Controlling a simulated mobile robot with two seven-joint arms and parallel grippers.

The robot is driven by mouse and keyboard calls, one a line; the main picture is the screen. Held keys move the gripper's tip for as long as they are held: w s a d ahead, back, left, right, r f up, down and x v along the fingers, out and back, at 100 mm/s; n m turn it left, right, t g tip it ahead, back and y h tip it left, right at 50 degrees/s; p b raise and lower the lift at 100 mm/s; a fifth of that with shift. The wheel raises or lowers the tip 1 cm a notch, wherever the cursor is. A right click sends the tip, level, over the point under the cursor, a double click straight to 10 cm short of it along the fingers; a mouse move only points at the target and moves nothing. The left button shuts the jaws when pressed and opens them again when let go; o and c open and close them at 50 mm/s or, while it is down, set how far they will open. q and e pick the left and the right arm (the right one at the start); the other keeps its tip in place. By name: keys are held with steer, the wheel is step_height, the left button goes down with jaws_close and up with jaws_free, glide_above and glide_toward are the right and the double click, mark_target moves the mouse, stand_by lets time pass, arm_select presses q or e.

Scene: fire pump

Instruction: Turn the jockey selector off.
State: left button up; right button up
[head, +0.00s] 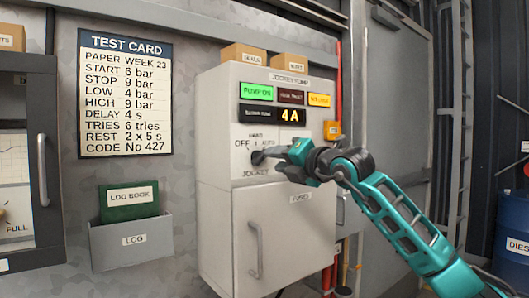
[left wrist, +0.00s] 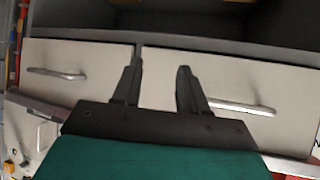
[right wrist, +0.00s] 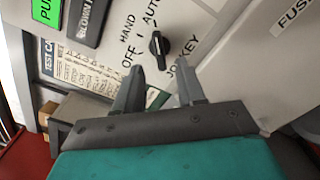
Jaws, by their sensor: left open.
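The jockey selector is a small black knob (right wrist: 158,45) on the white jockey pump panel (head: 224,120), with HAND, OFF and AUTO labels around it. In the right wrist view, its pale mark seems to point up, toward the AUTO side. My right gripper (right wrist: 160,72) is open, its fingers apart just short of the knob, which shows beyond the gap between the tips. In the head view the right gripper (head: 272,154) partly covers the knob. My left gripper (left wrist: 157,72) is open and empty, facing pale drawers; it is outside the head view.
Above the selector are a lit green PUMP ON lamp (head: 257,92) and a display reading 4A (head: 290,115). A fuses door (head: 270,235) with a handle is below. A test card (head: 125,92) and log book holder (head: 132,240) are left. Pale drawers (left wrist: 85,75) face my left gripper.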

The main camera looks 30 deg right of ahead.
mark_target(264, 158)
steer(key=w, duration=0.4)
steer(key=w+p, duration=0.1)
steer(key=shift+w+a, duration=0.25)
steer(key=shift+w, duration=0.15)
jaws_close()
